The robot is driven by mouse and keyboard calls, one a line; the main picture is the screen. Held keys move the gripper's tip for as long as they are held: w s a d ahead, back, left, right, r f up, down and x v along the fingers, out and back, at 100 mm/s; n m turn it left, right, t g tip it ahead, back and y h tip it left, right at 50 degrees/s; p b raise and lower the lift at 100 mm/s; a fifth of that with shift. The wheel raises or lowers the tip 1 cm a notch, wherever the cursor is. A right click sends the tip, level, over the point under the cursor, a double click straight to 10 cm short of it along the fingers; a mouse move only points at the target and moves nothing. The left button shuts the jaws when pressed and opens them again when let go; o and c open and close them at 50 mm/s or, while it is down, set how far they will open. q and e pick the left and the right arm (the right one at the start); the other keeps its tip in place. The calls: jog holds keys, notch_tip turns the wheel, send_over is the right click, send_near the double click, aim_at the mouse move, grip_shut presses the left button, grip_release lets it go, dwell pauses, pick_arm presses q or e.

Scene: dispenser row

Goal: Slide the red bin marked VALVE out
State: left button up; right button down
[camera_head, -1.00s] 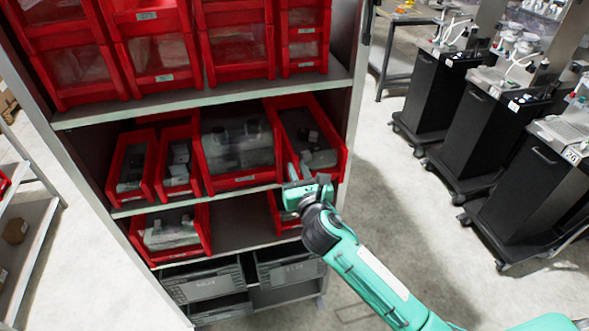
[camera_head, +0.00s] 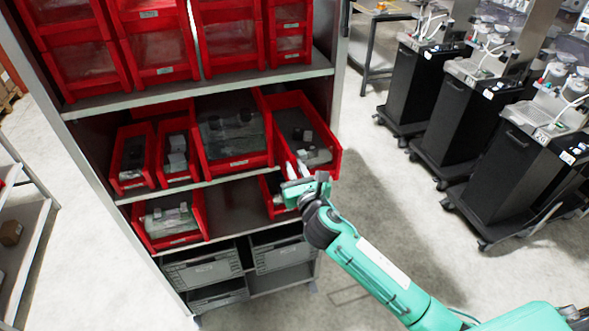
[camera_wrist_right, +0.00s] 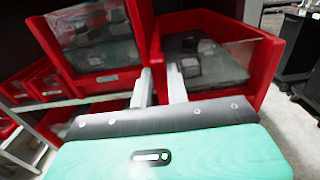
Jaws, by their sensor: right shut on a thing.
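A red open-top bin (camera_head: 326,166) at the right end of the middle shelf holds dark and grey parts and juts out past the shelf's front edge. Its label cannot be read, so I cannot tell whether it says VALVE. It also shows on the right in the wrist view (camera_wrist_right: 258,72). My right gripper (camera_head: 297,176) is at the front of this bin. In the wrist view the gripper's two fingers (camera_wrist_right: 160,88) are close together at the bin's near left corner, shut on its wall. My left gripper is out of view.
A wider red bin (camera_head: 240,163) stands close on the left, with two narrow bins beyond it. Red bins fill the shelf above; red bins and grey crates (camera_head: 202,271) sit below. Black carts (camera_head: 500,160) stand right, with open floor between.

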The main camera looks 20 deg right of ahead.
jog(key=c, duration=1.3)
grip_release()
jog(key=shift+s+f, duration=0.1)
jog(key=shift+s, duration=0.4)
jog(key=s+b, duration=0.4)
jog(key=s, duration=0.8)
jog(key=shift+s+d, duration=0.35)
jog(key=shift+d, duration=0.05)
